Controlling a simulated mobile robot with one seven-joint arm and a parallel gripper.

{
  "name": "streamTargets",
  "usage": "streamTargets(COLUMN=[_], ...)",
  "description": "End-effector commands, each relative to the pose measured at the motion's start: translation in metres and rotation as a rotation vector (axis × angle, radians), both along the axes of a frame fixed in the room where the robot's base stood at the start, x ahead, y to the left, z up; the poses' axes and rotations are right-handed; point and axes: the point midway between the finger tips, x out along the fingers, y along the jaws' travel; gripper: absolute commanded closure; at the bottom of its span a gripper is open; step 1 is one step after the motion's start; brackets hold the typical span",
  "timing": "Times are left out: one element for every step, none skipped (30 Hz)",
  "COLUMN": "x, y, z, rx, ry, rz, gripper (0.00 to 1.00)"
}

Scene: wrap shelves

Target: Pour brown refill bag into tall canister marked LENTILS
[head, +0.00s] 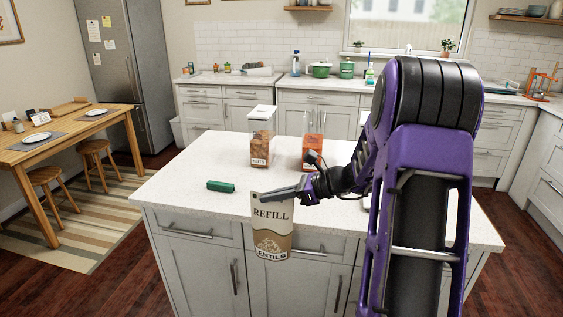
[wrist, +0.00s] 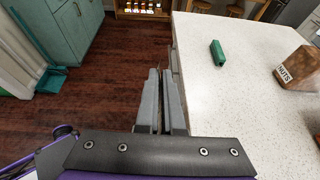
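The refill bag (head: 272,232), cream and brown and lettered REFILL and LENTILS, hangs upright in the head view in front of the island's near edge. My gripper (head: 268,195) is shut on its top edge. In the wrist view the fingers (wrist: 160,78) are almost together and the bag is hidden below them. A tall clear canister (head: 313,148) with orange contents stands on the island, partly behind my arm; I cannot read its label. A canister marked NUTS (head: 260,148), with brown contents, stands left of it and also shows in the wrist view (wrist: 297,70). I see no canister clearly marked LENTILS.
A dark green block (head: 221,186) lies on the white island top (head: 190,160), left of the canisters. The front left of the top is otherwise clear. A small white thing (head: 367,203) is mostly hidden behind my arm.

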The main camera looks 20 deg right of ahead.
Motion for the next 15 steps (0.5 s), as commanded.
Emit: streamTargets(x=[-0.007,-0.011,-0.016,-0.02,-0.023,-0.027,-0.03,-0.033,-0.036,-0.038,-0.041,-0.044,-0.046,-0.048,-0.051], y=[0.011,0.016,0.023,0.027,0.032,0.038,0.042,0.046,0.051,0.054,0.057,0.061,0.064,0.067,0.071], z=[-0.02,-0.03,-0.044,-0.054,-0.064,-0.076,-0.084,-0.092,-0.101,-0.108,-0.115,-0.123,-0.129,-0.135,-0.143], rx=[0.008,0.009,0.007,0.009,0.008,0.008,0.008,0.009,0.006,0.006,0.007,0.007,0.006,0.005,0.005], ry=[0.007,0.009,0.008,0.008,0.007,0.007,0.007,0.007,0.005,0.005,0.005,0.005,0.004,0.004,0.005], rz=[0.002,0.004,0.005,0.005,0.007,0.007,0.009,0.01,0.011,0.012,0.012,0.014,0.013,0.015,0.016], gripper=[1.0,1.0,1.0,1.0,1.0,1.0,1.0,1.0,1.0,1.0,1.0,1.0,1.0,1.0,1.0])
